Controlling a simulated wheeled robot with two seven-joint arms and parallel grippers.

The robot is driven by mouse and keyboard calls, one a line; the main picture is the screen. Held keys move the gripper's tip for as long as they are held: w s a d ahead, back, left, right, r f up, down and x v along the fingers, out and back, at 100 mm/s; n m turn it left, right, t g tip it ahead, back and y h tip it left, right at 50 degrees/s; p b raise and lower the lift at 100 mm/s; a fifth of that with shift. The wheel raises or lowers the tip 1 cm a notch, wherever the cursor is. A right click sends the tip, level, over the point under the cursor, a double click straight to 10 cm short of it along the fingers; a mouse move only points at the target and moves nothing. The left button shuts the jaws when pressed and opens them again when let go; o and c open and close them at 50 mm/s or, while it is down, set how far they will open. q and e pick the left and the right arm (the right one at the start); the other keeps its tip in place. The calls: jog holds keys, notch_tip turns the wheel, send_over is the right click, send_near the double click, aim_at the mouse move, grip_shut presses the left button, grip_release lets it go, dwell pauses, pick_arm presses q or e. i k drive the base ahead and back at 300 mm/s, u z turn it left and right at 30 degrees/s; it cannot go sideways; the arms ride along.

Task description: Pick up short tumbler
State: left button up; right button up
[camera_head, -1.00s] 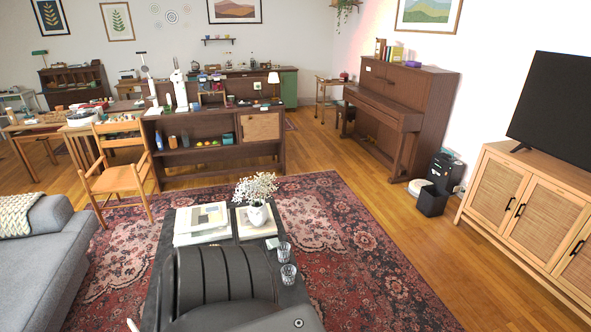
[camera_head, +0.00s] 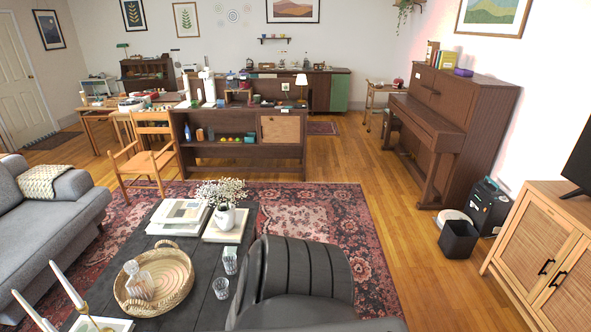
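Two clear glass tumblers stand upright on the dark coffee table (camera_head: 190,260), near its right edge. The nearer tumbler (camera_head: 221,288) looks shorter and wider. The farther tumbler (camera_head: 230,261) looks a little taller, and the two stand apart. At this size I cannot be sure which is the short one. Neither of my grippers is in view, and nothing is touching the tumblers.
A black ribbed chair (camera_head: 305,273) stands close on the table's right side. The table also holds a wicker tray (camera_head: 187,285) with a decanter (camera_head: 139,281), books (camera_head: 180,214), a white flower vase (camera_head: 225,215) and white candles (camera_head: 68,287). Open floor (camera_head: 425,285) lies right.

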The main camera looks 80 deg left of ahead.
aim_at(220, 287)
jog(key=i, duration=1.6)
jog(key=u, duration=3.35)
jog(key=i, duration=1)
